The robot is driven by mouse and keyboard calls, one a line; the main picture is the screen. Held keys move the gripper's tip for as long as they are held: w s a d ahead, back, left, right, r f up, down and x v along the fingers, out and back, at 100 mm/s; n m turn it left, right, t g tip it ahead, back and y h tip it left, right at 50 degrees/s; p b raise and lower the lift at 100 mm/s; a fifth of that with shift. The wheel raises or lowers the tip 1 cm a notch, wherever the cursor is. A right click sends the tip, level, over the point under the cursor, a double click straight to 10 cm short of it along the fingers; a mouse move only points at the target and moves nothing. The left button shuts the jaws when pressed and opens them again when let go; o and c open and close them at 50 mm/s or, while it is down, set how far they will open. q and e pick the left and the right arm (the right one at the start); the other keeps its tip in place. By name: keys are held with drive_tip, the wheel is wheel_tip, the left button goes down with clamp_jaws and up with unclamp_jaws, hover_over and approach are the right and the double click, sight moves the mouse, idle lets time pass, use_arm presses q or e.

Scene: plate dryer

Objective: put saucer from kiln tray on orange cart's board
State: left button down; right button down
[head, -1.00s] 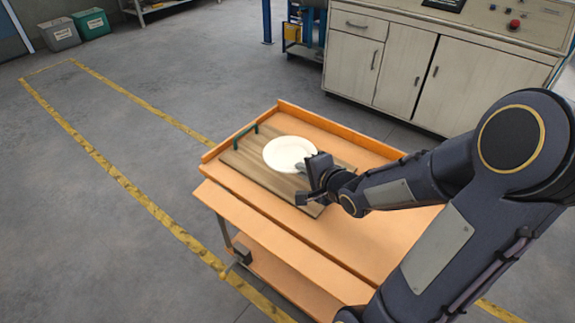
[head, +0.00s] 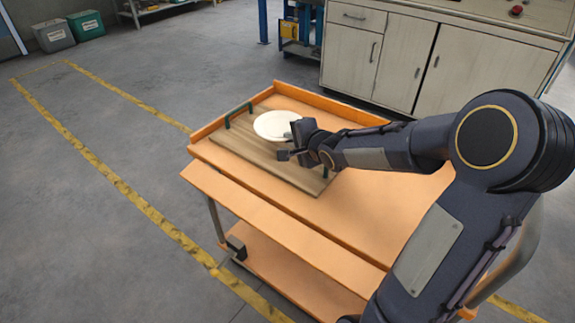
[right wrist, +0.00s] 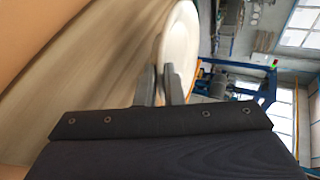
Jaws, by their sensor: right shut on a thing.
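A cream-white saucer (head: 274,125) is over the wooden board (head: 252,160) on the orange cart (head: 300,205) in the head view. My right gripper (head: 290,140) is at the saucer's near right edge. In the right wrist view its two fingers (right wrist: 160,86) are close together on the rim of the saucer (right wrist: 181,45), which shows edge-on beside the board (right wrist: 90,60). I cannot tell whether the saucer touches the board. My left gripper is not in view. No kiln tray shows.
The board has a green handle (head: 238,112) at its far left end. The cart has a raised rim at the back. A beige cabinet (head: 390,60) stands behind it. Grey and green bins (head: 85,25) are far off at the left.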

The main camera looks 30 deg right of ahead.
drive_tip(key=shift+w+a+f, duration=0.1)
drive_tip(key=shift+w+f, duration=0.5)
drive_tip(key=shift+f, duration=0.05)
drive_tip(key=shift+w+f+b, duration=0.15)
drive_tip(key=shift+f+b, duration=0.1)
drive_tip(key=shift+b, duration=0.1)
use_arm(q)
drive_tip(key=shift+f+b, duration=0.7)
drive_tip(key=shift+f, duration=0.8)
use_arm(e)
drive_tip(key=shift+w+f, duration=0.1)
drive_tip(key=shift+f, duration=1.4)
drive_tip(key=shift+f, duration=0.15)
drive_tip(key=c, duration=1.8)
unclamp_jaws()
